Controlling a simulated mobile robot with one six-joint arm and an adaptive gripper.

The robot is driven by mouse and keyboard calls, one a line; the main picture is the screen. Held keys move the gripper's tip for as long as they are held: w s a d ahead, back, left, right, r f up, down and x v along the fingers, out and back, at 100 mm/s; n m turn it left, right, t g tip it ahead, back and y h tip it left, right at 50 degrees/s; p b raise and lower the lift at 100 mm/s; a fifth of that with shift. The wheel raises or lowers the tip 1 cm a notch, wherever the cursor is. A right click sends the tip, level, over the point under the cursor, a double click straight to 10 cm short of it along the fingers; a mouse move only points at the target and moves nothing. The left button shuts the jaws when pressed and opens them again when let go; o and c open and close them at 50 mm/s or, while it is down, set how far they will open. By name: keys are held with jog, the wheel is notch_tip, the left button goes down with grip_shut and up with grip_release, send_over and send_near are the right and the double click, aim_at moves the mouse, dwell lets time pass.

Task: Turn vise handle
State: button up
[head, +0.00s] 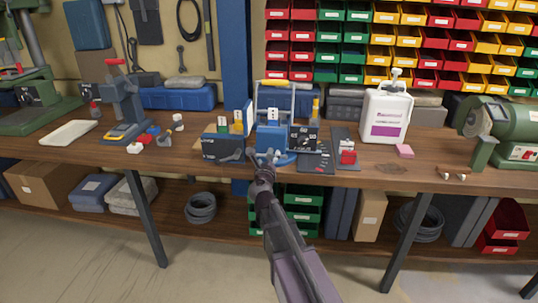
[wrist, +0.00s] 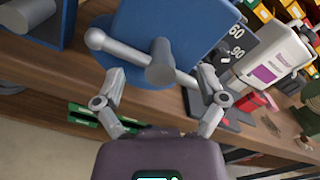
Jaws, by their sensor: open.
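The blue vise (head: 270,138) stands at the front edge of the workbench in the head view. In the wrist view its blue body (wrist: 170,22) fills the top middle. The grey vise handle (wrist: 128,49) is a bar with a rounded left end, slanting down to the right through a round screw end (wrist: 161,72). My gripper (wrist: 162,76) is open, one finger on each side of the screw end. The right fingertip is close to the bar's right end; contact cannot be told. In the head view my gripper (head: 263,163) is just in front of the vise and partly hides the handle.
The bench edge (head: 400,182) runs below; open floor lies in front.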

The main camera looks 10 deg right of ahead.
jog(key=shift+w+d, duration=0.2)
jog(key=shift+w, duration=0.25)
grip_shut()
jog(key=shift+m, duration=0.4)
